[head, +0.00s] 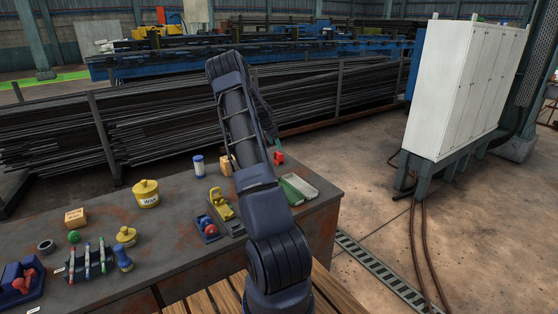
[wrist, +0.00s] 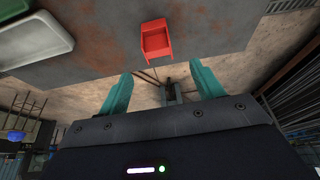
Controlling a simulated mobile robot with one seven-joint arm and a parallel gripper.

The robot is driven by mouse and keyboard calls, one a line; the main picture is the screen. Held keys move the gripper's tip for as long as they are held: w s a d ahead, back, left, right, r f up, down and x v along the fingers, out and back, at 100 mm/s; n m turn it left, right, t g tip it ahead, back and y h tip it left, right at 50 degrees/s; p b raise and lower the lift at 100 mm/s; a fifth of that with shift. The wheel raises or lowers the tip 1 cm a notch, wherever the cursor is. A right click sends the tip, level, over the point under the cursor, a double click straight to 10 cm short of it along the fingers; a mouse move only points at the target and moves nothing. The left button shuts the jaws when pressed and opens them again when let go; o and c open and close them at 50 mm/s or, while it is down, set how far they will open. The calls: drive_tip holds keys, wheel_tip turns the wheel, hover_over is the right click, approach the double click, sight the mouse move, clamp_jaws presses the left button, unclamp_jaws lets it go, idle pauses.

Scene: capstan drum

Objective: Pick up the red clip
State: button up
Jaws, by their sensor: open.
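The red clip (head: 279,158) sits on the grey workbench (head: 178,235) near its far right edge, behind my arm in the head view. In the wrist view the red clip (wrist: 155,44) looks like a small hollow red block, lying beyond my fingertips and about centred between them. My gripper (wrist: 158,92) has two teal fingers spread apart, with nothing between them.
A green and a pale tray (head: 300,188) lie just in front of the clip. A cardboard box (head: 225,166), a blue-and-white can (head: 198,166) and a yellow holder (head: 221,205) stand to the left. Bench around the clip is bare; the bench edge is close.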

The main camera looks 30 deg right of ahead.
sight(280, 156)
drive_tip(key=x, duration=1)
drive_tip(key=shift+s+a+f, duration=0.1)
drive_tip(key=shift+f, duration=0.05)
drive_tip(key=shift+c, duration=0.3)
drive_tip(key=c, duration=1)
